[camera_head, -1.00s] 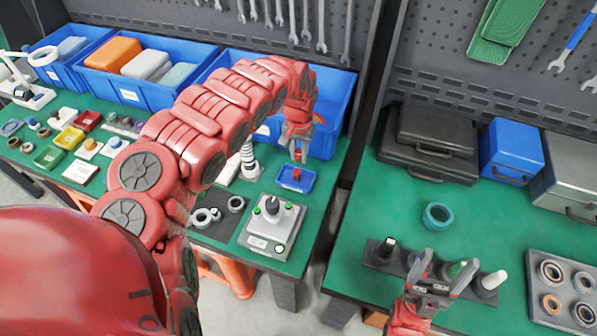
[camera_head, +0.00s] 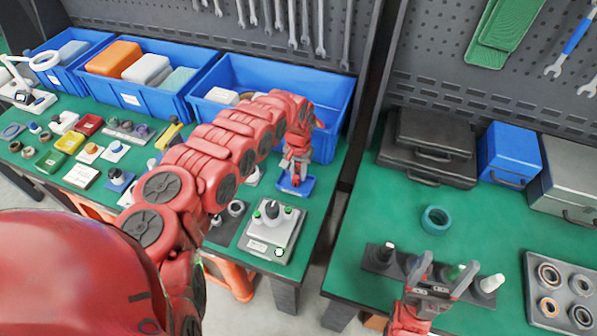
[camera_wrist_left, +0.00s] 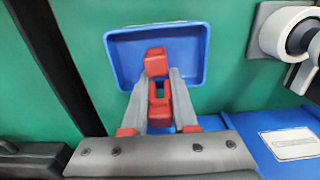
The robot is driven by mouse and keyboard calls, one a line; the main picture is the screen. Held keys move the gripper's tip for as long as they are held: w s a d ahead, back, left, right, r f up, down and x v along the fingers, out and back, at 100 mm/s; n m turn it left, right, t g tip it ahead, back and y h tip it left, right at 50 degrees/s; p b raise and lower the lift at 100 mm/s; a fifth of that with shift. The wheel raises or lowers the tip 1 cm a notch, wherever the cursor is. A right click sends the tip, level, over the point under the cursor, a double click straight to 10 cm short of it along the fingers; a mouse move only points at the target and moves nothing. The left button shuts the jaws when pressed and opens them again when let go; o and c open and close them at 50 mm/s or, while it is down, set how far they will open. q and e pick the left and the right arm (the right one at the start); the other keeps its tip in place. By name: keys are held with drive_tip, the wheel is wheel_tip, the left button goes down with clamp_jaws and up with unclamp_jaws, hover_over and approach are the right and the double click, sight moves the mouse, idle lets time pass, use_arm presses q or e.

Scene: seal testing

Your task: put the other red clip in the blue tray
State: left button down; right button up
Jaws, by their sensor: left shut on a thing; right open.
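The small blue tray (camera_head: 308,187) lies on the left bench, in front of the large right bin. My left gripper (camera_head: 295,178) points down into the tray area and hides part of it. In the left wrist view, my left gripper (camera_wrist_left: 160,75) is shut on a red clip (camera_wrist_left: 157,62) over the blue tray (camera_wrist_left: 117,50). More red with a dark slot shows between the fingers; I cannot tell whether it is a second clip. Whether the held clip touches the tray floor is unclear. My right gripper (camera_head: 436,275) is open and empty above the right bench.
A grey test device (camera_head: 270,232) stands in front of the tray. Large blue bins (camera_head: 340,110) line the back. A black rack (camera_head: 380,262) with several pegs stands by my right gripper, and a teal ring (camera_head: 435,220) lies behind it.

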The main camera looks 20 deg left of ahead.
sight(299, 163)
use_arm(q)
drive_tip(key=shift+s+f+b, duration=0.15)
drive_tip(key=shift+f+b, duration=0.15)
drive_tip(key=shift+f, duration=0.15)
drive_tip(key=c, duration=0.7)
unclamp_jaws()
drive_tip(key=shift+r+p, duration=0.6)
drive_tip(key=shift+r, duration=0.05)
drive_tip(key=shift+w+r, duration=0.25)
wheel_tip(299, 163, up, 11)
drive_tip(key=shift+b, duration=0.5)
drive_tip(key=shift+s+r, duration=0.1)
drive_tip(key=shift+r, duration=0.15)
drive_tip(key=shift+f, duration=0.1)
